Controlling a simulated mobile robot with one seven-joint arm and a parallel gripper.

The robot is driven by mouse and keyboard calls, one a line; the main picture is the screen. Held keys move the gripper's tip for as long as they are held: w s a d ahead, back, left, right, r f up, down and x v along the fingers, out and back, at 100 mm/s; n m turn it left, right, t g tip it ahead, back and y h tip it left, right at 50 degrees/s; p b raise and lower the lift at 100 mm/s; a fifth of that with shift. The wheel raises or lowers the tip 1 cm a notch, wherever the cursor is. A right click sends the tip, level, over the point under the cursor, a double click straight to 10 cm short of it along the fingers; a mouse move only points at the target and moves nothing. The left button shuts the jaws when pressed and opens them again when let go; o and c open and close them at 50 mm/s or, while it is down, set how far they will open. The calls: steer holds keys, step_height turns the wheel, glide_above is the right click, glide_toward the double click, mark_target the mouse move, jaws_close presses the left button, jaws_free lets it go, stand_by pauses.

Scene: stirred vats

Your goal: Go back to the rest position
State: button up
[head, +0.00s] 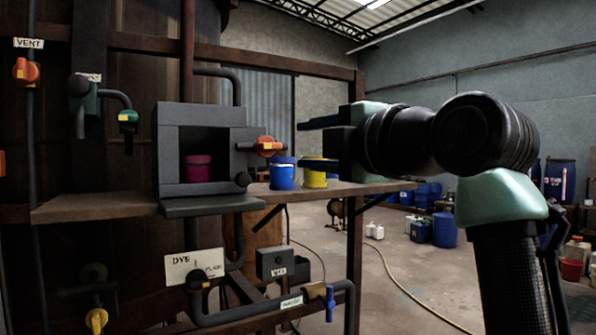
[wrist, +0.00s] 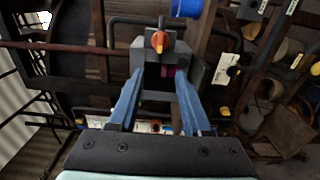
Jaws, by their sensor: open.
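My gripper (head: 318,145) is open and empty in the head view, pointing left at the right part of the shelf. In the wrist view my gripper (wrist: 158,95) shows two blue fingers spread apart with nothing between them. Beyond them is a dark grey box (head: 203,150) with an open front, also in the wrist view (wrist: 196,72). A magenta container (head: 199,170) stands inside the box. A blue pot (head: 283,175) and a yellow pot (head: 313,178) stand on the shelf (head: 110,206) right of the box. My gripper overlaps the yellow pot's edge in the picture; I cannot tell the gap.
An orange valve handle (head: 267,146) sticks out at the box's right. Pipes, a green valve (head: 128,117) and a DYE sign (head: 194,268) are around the shelf. A post (head: 353,240) supports the shelf's right end. Open floor with a hose (head: 400,280) lies right; blue drums (head: 444,230) stand farther back.

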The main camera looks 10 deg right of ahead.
steer(key=s+a+f+m+t+h, duration=0.1)
steer(key=s+a+m+t, duration=0.45)
steer(key=a+m, duration=0.4)
steer(key=s+m+t+h, duration=0.5)
steer(key=s+m, duration=0.7)
steer(key=s, duration=0.3)
steer(key=shift+a+m, duration=0.35)
steer(key=shift+a, duration=0.1)
